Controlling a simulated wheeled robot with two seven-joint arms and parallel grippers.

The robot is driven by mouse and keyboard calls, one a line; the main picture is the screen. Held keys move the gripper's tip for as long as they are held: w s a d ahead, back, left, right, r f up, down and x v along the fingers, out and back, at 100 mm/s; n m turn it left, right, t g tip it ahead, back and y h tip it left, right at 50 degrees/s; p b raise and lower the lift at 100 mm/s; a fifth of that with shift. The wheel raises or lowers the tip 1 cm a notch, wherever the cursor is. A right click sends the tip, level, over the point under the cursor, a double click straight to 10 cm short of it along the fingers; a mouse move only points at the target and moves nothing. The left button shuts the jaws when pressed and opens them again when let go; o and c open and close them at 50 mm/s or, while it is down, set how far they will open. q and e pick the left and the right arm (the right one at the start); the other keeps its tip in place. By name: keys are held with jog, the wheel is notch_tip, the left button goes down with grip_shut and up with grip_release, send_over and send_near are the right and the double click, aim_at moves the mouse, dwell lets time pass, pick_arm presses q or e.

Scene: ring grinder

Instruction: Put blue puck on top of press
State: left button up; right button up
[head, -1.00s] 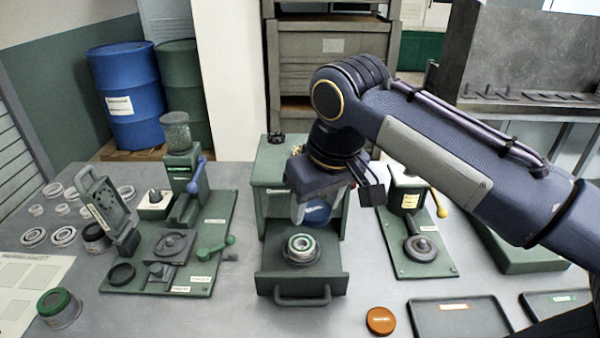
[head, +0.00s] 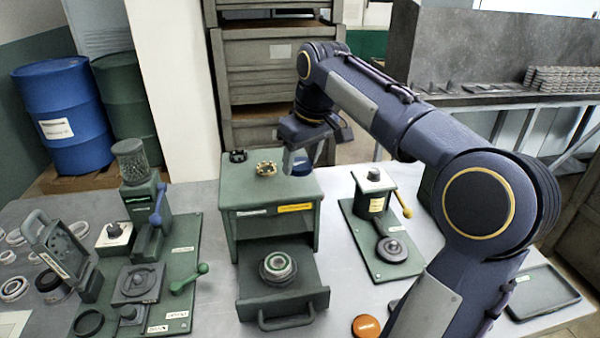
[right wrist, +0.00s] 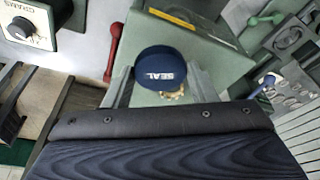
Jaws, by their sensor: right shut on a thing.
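The blue puck (right wrist: 165,67), marked SEAL, is pinched between the two fingers of my right gripper (right wrist: 165,85). In the head view my right gripper (head: 303,158) points down with the puck at the right part of the top of a green box-shaped machine (head: 265,222), which seems to be the press. The fingers partly hide the puck there. I cannot tell if the puck touches the top. A brass toothed ring (head: 266,169) and a black knob-like part (head: 238,156) sit on that top, left of my gripper. My left gripper is not in view.
The machine's drawer (head: 285,308) is open, with a ring part (head: 278,267) on it. A green station with a yellow lever (head: 407,212) stands to the right. A station with a blue lever (head: 157,205) stands to the left. An orange puck (head: 366,326) lies in front.

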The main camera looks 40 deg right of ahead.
aim_at(303, 161)
jog(key=shift+w+d+f, duration=0.35)
jog(key=shift+w+f, duration=0.15)
jog(key=shift+f, duration=0.15)
jog(key=x, duration=0.3)
jog(key=shift+s+d+f, duration=0.1)
jog(key=shift+d, duration=0.15)
jog(key=shift+f, duration=0.45)
jog(key=shift+f, duration=0.2)
jog(key=o, duration=1.1)
jog(key=shift+r, duration=0.1)
